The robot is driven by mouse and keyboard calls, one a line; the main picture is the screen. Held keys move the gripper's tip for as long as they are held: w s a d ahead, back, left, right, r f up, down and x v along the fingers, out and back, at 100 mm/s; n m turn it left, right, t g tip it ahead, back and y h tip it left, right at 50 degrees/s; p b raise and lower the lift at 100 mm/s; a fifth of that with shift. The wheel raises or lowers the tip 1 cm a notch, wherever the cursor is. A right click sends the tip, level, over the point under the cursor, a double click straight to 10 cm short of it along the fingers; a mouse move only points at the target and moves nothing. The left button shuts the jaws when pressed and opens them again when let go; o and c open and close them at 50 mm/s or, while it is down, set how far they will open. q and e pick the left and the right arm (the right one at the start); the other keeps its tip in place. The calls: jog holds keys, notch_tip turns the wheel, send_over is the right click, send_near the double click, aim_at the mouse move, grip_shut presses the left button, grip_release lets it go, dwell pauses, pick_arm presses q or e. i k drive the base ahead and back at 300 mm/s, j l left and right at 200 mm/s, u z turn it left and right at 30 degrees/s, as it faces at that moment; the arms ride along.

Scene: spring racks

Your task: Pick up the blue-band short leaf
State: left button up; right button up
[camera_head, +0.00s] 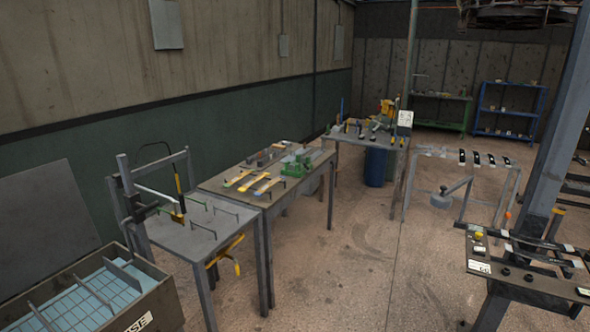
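I cannot make out a blue band on any leaf from here. Dark bars with pale ends, which look like spring leaves, lie on the dark-topped stand (530,275) at the right; one such bar (540,258) crosses its middle. Several short dark pieces with white marks (477,157) sit in a row on a pale metal rack (500,191) farther back. Yellow and pale strips (252,182) lie on the middle table (216,184). Any band colours are too small to tell. Neither of my grippers is in view.
A grey table with wire hoops (205,230) stands at the left, beside an open crate (160,308) with dividers. A back bench (355,134) holds tools, near a blue barrel (376,167). A steel post (560,120) rises at the right. The central floor (350,270) is clear.

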aim_at(259, 193)
jog(key=i+u, duration=0.1)
jog(key=i, duration=0.4)
jog(key=i+l+u, duration=0.15)
jog(key=i, duration=0.35)
jog(key=i+l+u, duration=0.1)
jog(key=i, duration=0.45)
jog(key=i+l+u, duration=0.1)
jog(key=i, duration=0.4)
jog(key=l, duration=0.1)
